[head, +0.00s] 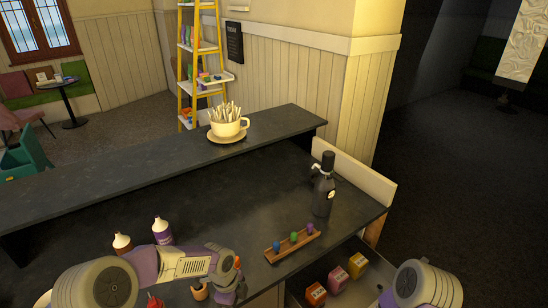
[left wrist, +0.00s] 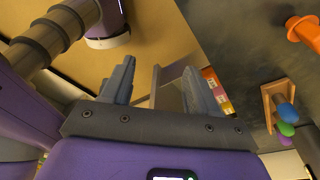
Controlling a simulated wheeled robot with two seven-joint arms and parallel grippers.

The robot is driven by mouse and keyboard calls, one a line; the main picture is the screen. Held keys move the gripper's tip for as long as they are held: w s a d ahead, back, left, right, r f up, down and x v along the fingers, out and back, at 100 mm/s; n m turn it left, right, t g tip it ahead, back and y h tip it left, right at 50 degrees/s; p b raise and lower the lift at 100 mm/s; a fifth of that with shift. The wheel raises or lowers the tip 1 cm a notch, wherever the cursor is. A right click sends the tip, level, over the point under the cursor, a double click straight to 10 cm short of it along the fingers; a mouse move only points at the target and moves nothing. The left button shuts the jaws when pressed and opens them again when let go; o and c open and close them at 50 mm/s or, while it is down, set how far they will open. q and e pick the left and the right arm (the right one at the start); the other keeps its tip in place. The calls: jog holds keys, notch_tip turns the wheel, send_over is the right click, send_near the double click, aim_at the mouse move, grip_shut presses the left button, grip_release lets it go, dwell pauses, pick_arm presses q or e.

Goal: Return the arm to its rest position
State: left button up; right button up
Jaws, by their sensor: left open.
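My left gripper (head: 232,291) is low in the head view, over the near edge of the dark counter (head: 215,195). In the left wrist view its two grey fingers (left wrist: 161,86) are spread apart with nothing held between them. My left arm (head: 180,267) stretches from the lower left across the counter's near side. Part of my right arm (head: 424,286) shows at the bottom right of the head view; its gripper is out of frame.
Two bottles (head: 162,231) (head: 122,244) stand behind my left arm. A wooden rack (head: 291,246) with coloured knobs and a black dispenser bottle (head: 324,190) are to the right. Several small boxes (head: 336,279) sit in an open drawer. A cup of sticks (head: 227,127) stands on the raised ledge.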

pick_arm(q)
jog(key=s+f+n+b, duration=0.3)
jog(key=s+f+n, duration=0.3)
jog(key=f, duration=0.3)
jog(key=s+f+n+h+b, duration=0.1)
jog(key=s+f+n+b, duration=0.3)
jog(key=f+n, duration=0.5)
jog(key=s+d+f+n+t+h+b, duration=0.1)
jog(key=s+f+n+b, duration=0.3)
jog(key=s+f+n, duration=0.4)
notch_tip(320, 180, down, 2)
jog(key=shift+s, duration=0.35)
